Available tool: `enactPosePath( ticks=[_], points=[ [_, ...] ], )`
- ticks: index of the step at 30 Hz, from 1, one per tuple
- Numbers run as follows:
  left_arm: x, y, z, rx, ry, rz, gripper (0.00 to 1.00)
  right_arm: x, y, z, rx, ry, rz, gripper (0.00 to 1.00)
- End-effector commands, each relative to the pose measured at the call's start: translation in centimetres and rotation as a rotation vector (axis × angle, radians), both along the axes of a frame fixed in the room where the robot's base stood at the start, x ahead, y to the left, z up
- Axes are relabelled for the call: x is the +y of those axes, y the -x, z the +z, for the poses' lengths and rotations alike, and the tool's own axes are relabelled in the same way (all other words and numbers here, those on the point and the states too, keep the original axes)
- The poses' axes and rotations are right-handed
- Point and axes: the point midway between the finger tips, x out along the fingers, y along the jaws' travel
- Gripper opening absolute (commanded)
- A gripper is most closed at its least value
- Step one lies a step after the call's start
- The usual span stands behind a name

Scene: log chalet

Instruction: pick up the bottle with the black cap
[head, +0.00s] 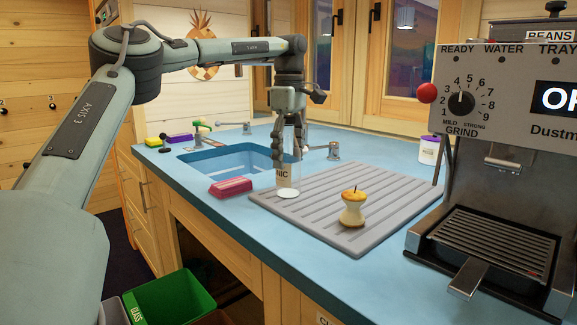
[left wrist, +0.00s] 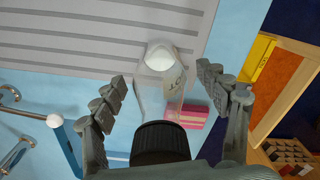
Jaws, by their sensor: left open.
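A clear bottle (head: 289,187) with a pale label stands upright at the left edge of the grey ribbed drainboard (head: 310,222). My left gripper (head: 289,148) points down over its upper part, and the cap is hidden there in the head view. In the left wrist view the black cap (left wrist: 160,143) is close to the camera, with the clear bottle body (left wrist: 153,98) beyond it. The fingers of my left gripper (left wrist: 168,100) are spread, one on each side of the bottle, with visible gaps. My right gripper is not in view.
A pink sponge (head: 231,187) lies left of the bottle. An apple core (head: 353,210) stands on the drainboard to the right. The sink (head: 225,158) with taps is behind left. A coffee machine (head: 500,150) fills the right side. A green bin (head: 170,299) stands below the counter.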

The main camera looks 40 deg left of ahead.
Motion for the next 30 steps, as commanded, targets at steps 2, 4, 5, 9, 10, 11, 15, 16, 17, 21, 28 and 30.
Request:
enactPosePath(
  ticks=[2, 4, 5, 9, 10, 11, 15, 16, 17, 21, 28, 30],
  points=[
    [-0.03, 0.01, -0.47, -0.001, 0.001, -0.001, 0.74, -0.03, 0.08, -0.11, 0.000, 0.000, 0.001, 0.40],
    [0.00, 0.00, -0.59, -0.002, -0.001, 0.000, 0.74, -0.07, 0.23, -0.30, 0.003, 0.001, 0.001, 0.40],
    [0.00, 0.00, -0.60, -0.002, -0.001, 0.000, 0.74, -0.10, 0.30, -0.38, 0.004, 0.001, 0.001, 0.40],
    [0.00, 0.00, -0.59, -0.002, -0.001, 0.000, 0.73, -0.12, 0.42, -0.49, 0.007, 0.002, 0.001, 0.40],
    [0.00, 0.00, -0.58, -0.002, -0.001, 0.000, 0.69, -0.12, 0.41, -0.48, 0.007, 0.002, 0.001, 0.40],
    [0.00, 0.00, -0.58, -0.002, -0.001, 0.000, 0.66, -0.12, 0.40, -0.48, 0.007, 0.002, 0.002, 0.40],
    [-0.01, 0.00, -0.57, -0.002, -0.001, 0.000, 0.48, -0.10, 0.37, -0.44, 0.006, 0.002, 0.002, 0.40],
    [-0.01, 0.00, -0.57, -0.002, -0.001, 0.000, 0.45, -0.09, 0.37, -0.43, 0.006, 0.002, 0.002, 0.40],
    [-0.01, -0.01, -0.57, -0.002, -0.001, 0.000, 0.41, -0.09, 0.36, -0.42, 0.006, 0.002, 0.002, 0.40],
    [-0.01, 0.00, -0.56, -0.002, -0.001, 0.000, 0.24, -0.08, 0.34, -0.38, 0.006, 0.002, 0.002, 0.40],
    [-0.02, -0.03, -0.49, -0.003, 0.000, 0.000, 0.13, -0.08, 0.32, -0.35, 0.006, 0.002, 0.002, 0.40],
    [-0.02, -0.03, -0.47, -0.003, -0.001, 0.000, 0.13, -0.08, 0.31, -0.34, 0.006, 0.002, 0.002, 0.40]
  ],
)
